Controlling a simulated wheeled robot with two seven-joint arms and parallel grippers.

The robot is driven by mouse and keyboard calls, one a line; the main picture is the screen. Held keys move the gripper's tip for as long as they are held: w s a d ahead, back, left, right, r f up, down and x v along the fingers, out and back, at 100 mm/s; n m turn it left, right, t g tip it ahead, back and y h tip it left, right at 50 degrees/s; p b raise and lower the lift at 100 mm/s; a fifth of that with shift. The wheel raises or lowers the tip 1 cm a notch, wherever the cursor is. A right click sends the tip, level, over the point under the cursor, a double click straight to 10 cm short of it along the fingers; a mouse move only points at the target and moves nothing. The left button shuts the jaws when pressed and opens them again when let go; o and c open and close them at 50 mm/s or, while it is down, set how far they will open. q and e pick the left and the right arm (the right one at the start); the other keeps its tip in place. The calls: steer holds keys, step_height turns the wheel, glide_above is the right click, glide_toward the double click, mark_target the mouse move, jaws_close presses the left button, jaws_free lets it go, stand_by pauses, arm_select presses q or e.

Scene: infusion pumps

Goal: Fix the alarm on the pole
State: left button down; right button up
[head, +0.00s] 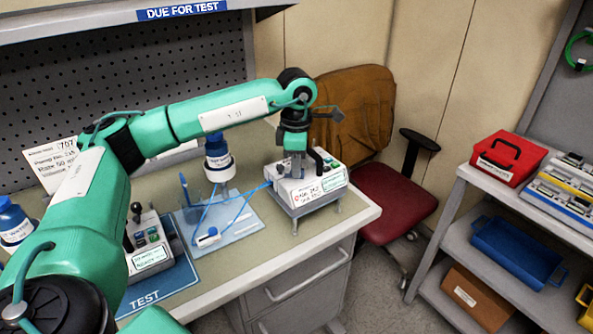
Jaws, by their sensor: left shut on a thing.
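A white pump (326,182) with a red-lettered label and green buttons sits on a small metal stand (307,211) at the bench's right end. My left gripper (296,172) points down at its top and is shut on a part there; the fingers hide what exactly. A black lever stands beside the fingers. A blue-and-white bottle (218,160) is left of the pump, and blue tubing (232,205) runs to the pump across a clear tray (238,232). My arm hides any pole. My right gripper is out of view.
A second pump (150,247) sits on a blue TEST mat (180,275), partly behind my left arm. Another bottle (14,225) is at far left. A red chair (395,205) stands right of the bench. A shelf at right holds a red case (508,158) and a blue bin (515,250).

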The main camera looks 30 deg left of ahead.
arm_select(q)
steer(key=m+b, duration=0.2)
steer(key=m, duration=0.2)
steer(key=shift+w+m, duration=0.1)
steer(key=shift+m, duration=0.2)
steer(key=m+b, duration=0.1)
steer(key=m, duration=0.3)
steer(key=shift+w+m, duration=0.1)
steer(key=shift+m, duration=0.2)
steer(key=shift+m+b, duration=0.3)
steer(key=shift+m, duration=0.3)
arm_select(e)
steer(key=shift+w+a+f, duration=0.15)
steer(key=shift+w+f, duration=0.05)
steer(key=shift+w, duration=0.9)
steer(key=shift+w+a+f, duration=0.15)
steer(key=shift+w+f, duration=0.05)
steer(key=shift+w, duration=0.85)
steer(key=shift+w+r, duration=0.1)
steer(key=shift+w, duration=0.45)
arm_select(q)
steer(key=c, duration=1.5)
jaws_free()
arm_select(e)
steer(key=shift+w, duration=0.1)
arm_select(q)
steer(key=shift+r, duration=0.1)
